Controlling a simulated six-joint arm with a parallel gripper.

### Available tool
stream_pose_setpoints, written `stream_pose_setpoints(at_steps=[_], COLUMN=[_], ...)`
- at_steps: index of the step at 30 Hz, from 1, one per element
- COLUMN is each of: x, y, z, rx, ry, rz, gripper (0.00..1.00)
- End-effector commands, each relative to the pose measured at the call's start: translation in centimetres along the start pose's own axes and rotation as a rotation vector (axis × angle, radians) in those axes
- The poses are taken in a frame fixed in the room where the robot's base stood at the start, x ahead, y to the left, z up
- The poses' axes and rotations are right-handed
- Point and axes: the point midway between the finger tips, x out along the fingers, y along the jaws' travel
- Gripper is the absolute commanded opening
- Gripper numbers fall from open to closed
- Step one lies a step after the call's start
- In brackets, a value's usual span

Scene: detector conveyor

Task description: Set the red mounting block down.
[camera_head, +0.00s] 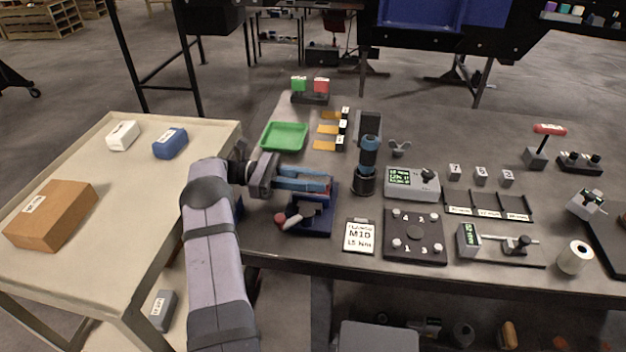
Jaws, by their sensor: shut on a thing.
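My gripper (322,186) reaches in from the left over the table, its blue fingers pointing right. The gripper is just above or behind a dark blue fixture (323,226) on the table. I cannot tell whether the block touches the fixture. A rounded red and pale piece (281,219) shows at the fixture's left side.
A green tray (285,137) lies behind the gripper. A dark blue cylinder (367,166) stands to the right. A label card (359,236) and a black plate with knobs (414,252) lie front right. A cart (107,180) with boxes stands left.

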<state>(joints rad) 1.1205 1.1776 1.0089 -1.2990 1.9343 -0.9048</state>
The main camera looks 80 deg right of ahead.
Motion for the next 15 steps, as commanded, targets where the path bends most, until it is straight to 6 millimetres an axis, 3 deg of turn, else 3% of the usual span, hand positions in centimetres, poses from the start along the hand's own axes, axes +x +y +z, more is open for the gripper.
stream_pose_setpoints(at_steps=[15], x=[0.01], y=[-0.02], z=[-1.08], rx=[-0.003], ry=[-0.001], rz=[0.0], gripper=[0.0])
